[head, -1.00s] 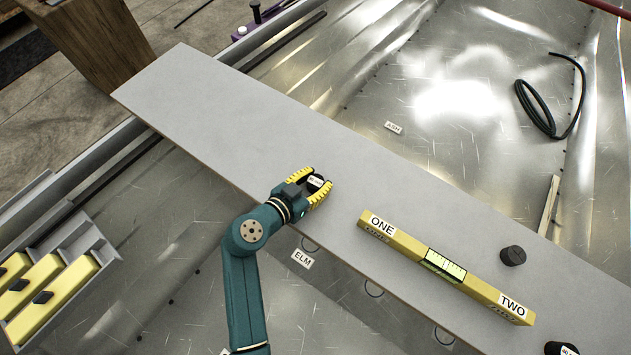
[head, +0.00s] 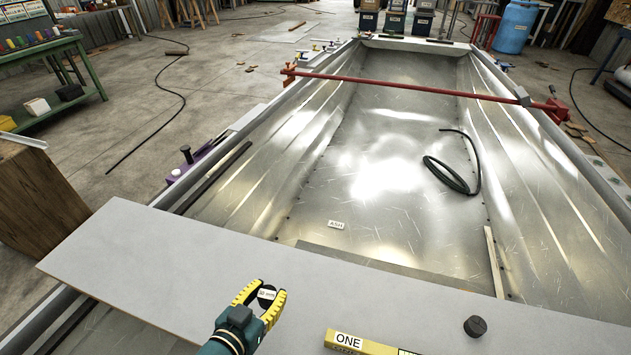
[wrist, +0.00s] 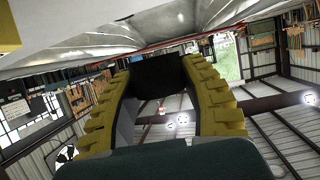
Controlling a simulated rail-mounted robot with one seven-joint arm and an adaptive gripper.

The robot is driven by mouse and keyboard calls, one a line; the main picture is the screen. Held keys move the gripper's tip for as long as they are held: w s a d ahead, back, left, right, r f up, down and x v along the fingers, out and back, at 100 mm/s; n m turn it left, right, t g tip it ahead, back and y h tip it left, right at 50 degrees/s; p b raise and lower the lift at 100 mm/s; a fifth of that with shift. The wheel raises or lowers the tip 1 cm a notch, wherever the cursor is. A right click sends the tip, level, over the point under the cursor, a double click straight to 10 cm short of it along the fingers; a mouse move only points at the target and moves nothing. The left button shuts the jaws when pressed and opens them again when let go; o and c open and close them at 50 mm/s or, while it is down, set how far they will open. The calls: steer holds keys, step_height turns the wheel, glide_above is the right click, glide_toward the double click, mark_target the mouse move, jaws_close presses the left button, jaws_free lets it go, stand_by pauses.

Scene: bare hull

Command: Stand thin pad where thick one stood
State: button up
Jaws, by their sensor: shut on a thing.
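My gripper (head: 260,288) is shut on a small black round pad (head: 267,294) with a white label, its print too small to read. It is over the grey plank near its front edge; I cannot tell whether the pad touches the plank. In the wrist view the black pad (wrist: 157,74) sits between the yellow fingers. Another black pad (head: 475,325) stands on the plank at the right. A yellow spirit level (head: 370,346) lies on the plank, its end marked ONE in view, the rest cut off by the frame.
The grey plank (head: 170,255) lies across the metal hull (head: 380,185). A tag reading ASH (head: 336,225) lies in the hull beyond it. A black hose (head: 450,175) and a red bar (head: 420,88) are farther back. The plank's left part is clear.

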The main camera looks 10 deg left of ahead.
steer(key=s+d+n+y+p, duration=0.35)
steer(key=s+d+p, duration=0.75)
steer(key=d, duration=0.4)
step_height(320, 180, up, 34)
steer(key=w+p, duration=0.1)
steer(key=p, duration=3.6)
steer(key=shift+w+a+r+p, duration=0.25)
steer(key=shift+w+p, duration=0.05)
steer(key=shift+w, duration=0.1)
steer(key=shift+m, duration=0.25)
